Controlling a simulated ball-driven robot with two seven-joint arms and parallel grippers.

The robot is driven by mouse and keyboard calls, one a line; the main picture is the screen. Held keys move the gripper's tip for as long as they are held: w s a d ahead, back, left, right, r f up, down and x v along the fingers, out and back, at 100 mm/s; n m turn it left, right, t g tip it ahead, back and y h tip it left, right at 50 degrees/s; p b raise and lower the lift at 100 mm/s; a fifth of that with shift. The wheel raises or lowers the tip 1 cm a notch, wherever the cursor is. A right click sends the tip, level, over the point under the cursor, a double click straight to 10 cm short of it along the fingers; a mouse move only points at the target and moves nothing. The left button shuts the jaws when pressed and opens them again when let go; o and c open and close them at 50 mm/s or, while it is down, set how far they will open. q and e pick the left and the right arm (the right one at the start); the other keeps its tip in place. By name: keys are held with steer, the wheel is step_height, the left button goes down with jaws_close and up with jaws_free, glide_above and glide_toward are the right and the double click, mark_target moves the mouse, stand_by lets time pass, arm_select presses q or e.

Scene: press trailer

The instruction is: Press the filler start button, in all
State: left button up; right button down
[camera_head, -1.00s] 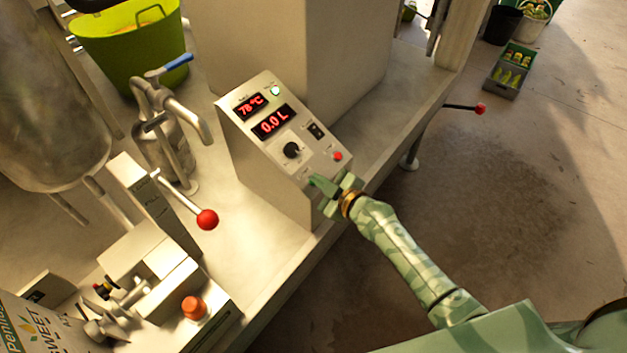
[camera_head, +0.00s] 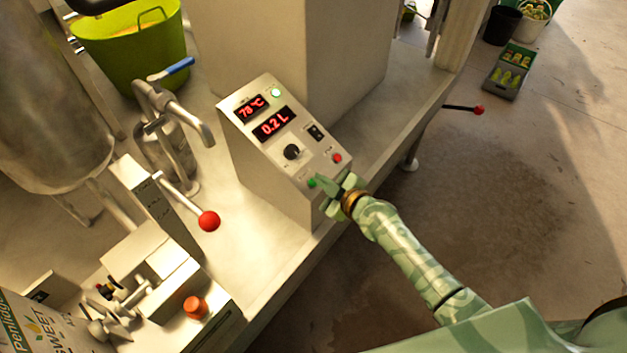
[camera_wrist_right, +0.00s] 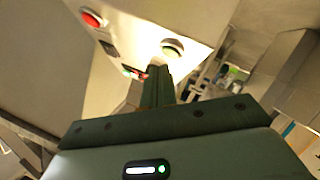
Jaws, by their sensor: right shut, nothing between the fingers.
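The filler control box (camera_head: 262,172) has a sloped panel with red displays reading 78 °C and 0.2 L. In the wrist view the shut fingers (camera_wrist_right: 156,75) point toward the panel near that button. My left gripper is not in view.
A red button (camera_head: 337,158), a black knob (camera_head: 291,152) and a rocker switch (camera_head: 315,131) share the panel. Open floor (camera_head: 480,200) lies to the right.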

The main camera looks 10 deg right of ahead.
steer(key=r+p, duration=0.1)
steer(key=s+d+r+p, duration=0.1)
steer(key=r+p, duration=0.1)
steer(key=s+r+p, duration=0.1)
steer(key=shift+d+r, duration=0.25)
steer(key=shift+w, duration=0.1)
stand_by(0.8)
steer(key=s+d+f+m+g+h+b, duration=0.1)
steer(key=s+d+f+m+g+h, duration=0.15)
steer(key=s+f, duration=0.45)
steer(key=s+d+f+m+g+h, duration=0.1)
steer(key=s+d+f+m, duration=0.2)
steer(key=f, duration=0.7)
steer(key=s+d+f+m+g+h+b, duration=0.1)
steer(key=s+d+f+m+g, duration=0.15)
steer(key=s+f, duration=0.45)
steer(key=s+f+g+b, duration=0.1)
steer(key=s+f, duration=0.4)
steer(key=s, duration=0.5)
steer(key=s+f+g+h+b, duration=0.1)
steer(key=s+f+g, duration=0.2)
steer(key=s+f, duration=0.3)
steer(key=s+d+f+g+b, duration=0.1)
steer(key=s+f, duration=0.5)
steer(key=s, duration=1)
steer(key=shift+g+b, duration=0.35)
steer(key=shift+g, duration=0.45)
